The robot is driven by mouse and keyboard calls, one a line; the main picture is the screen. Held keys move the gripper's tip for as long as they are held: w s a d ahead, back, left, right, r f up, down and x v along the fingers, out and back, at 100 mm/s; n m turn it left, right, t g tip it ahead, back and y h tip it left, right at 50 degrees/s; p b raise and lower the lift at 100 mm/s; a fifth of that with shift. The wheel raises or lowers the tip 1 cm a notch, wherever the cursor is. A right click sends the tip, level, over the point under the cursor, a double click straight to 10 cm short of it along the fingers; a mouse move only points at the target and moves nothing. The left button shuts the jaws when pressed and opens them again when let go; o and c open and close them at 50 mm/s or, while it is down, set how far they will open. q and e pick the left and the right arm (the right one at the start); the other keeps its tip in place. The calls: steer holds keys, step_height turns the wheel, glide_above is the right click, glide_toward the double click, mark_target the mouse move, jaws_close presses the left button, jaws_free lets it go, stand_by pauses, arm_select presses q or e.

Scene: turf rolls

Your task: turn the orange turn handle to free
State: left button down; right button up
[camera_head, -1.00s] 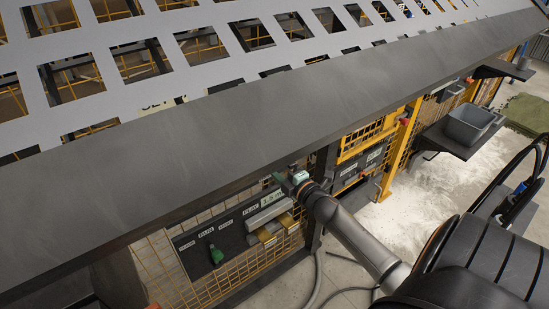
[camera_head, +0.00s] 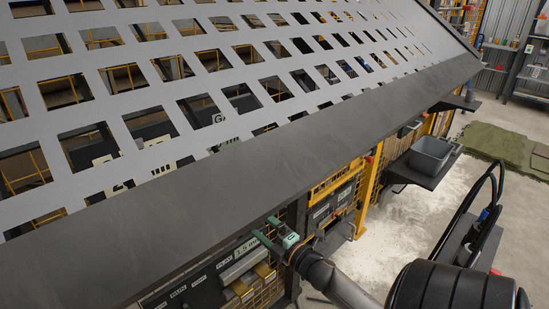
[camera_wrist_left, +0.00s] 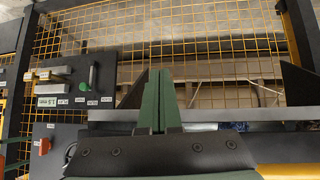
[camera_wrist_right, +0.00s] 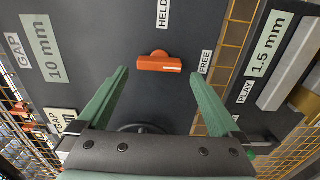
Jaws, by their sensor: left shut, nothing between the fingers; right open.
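The orange turn handle (camera_wrist_right: 160,63) sits on a dark panel in the right wrist view. Its bar lies across that picture between the fingers, its right end towards the FREE label (camera_wrist_right: 205,62); the HELD label (camera_wrist_right: 163,12) is above it. My right gripper (camera_wrist_right: 157,85) is open, its two green fingers apart on either side of the handle, not visibly touching it. In the head view my right gripper (camera_head: 272,238) is beside the table edge, and the handle is hidden. An orange handle (camera_wrist_left: 44,146) shows at lower left in the left wrist view. My left gripper (camera_wrist_left: 160,95) is shut and empty.
A black wheel (camera_wrist_right: 140,128) lies partly behind my right gripper. A neighbouring panel with a 1.5 mm label (camera_wrist_right: 268,43) is at right. The long dark table edge (camera_head: 200,210) overhangs the panels. A grey bin (camera_head: 432,155) stands on a shelf further right.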

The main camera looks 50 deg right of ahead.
steer(key=s, duration=0.6)
steer(key=shift+a, duration=0.35)
steer(key=shift+s, duration=0.1)
